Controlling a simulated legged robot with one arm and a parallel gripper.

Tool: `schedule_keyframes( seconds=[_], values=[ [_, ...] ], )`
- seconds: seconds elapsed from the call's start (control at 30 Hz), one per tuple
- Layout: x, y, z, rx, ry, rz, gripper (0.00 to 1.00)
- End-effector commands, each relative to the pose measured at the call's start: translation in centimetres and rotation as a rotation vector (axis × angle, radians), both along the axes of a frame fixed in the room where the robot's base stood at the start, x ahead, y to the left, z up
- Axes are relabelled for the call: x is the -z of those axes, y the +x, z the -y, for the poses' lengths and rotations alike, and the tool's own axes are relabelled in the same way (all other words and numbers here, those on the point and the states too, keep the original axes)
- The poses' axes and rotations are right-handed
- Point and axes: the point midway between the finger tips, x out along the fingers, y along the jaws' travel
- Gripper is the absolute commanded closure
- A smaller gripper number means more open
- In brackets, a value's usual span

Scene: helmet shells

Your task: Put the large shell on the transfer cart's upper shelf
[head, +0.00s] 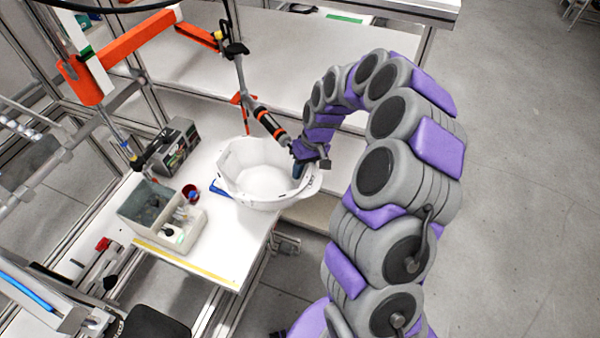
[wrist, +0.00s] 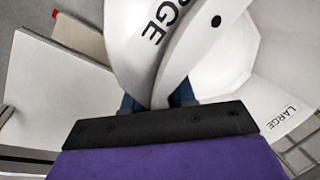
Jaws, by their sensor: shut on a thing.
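The large shell (head: 262,180) is a white, open bowl-like helmet shell at the right end of the white workbench in the head view. In the wrist view the shell (wrist: 225,70) fills the upper right and carries the word LARGE. My gripper (head: 298,168) is shut on the shell's right rim, and its blue fingertips (wrist: 158,101) show on both sides of the wall in the wrist view. Whether the shell rests on the bench or hangs just above it, I cannot tell. I cannot pick out the transfer cart for sure.
The workbench (head: 215,255) holds a grey bin (head: 150,205), a dark red cup (head: 190,192) and a dark box (head: 177,145). An orange jointed arm (head: 135,40) with a hanging tool (head: 265,120) reaches over the shell. Open floor (head: 520,200) lies to the right.

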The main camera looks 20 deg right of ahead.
Motion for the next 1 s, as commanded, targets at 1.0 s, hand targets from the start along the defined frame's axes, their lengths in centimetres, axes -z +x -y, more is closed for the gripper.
schedule_keyframes(
  seconds=[1.0],
  values=[
    [3.8, 2.0, -0.2, 0.000, 0.004, -0.001, 0.65]
  ],
)
